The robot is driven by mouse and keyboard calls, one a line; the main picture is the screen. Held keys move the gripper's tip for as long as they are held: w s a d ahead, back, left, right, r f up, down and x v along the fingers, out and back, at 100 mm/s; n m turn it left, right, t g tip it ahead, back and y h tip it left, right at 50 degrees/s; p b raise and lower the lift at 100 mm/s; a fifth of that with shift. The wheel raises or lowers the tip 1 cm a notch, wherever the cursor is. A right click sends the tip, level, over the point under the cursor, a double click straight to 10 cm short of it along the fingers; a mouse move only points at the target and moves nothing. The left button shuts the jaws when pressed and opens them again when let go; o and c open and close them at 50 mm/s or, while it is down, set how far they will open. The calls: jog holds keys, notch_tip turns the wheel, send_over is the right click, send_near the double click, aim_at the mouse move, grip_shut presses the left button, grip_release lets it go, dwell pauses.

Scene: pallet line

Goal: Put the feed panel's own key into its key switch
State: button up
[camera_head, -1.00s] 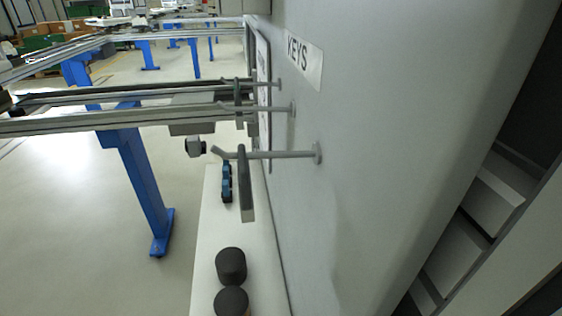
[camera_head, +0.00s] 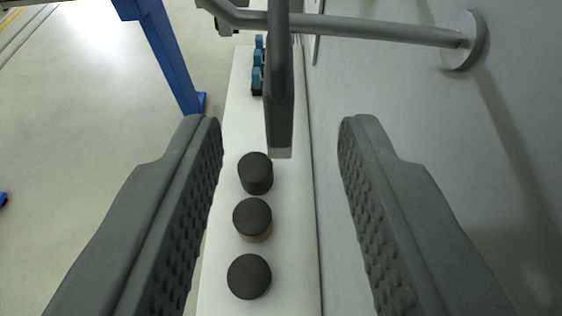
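A dark grey key (camera_head: 279,95) hangs edge-on from a light grey peg (camera_head: 390,30) that sticks out of the grey wall panel. No marking on the key can be read from this angle, so I cannot tell whether it is the feed panel's own. My gripper (camera_head: 279,128) is open, one finger on each side of the key's lower end in the picture. Clear gaps show on both sides, and I see no contact. The feed panel's key switch is not recognisable in view.
The grey wall panel (camera_head: 420,110) runs close along the right finger. Below is a white surface (camera_head: 300,230) with several dark round-topped items (camera_head: 249,277) and a blue item (camera_head: 258,65). A blue post (camera_head: 168,55) stands on the open floor at left.

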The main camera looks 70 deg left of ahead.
aim_at(280, 91)
jog(key=x, duration=0.6)
jog(key=shift+w+a+f, duration=0.1)
jog(key=shift+a, duration=0.2)
grip_shut()
grip_release()
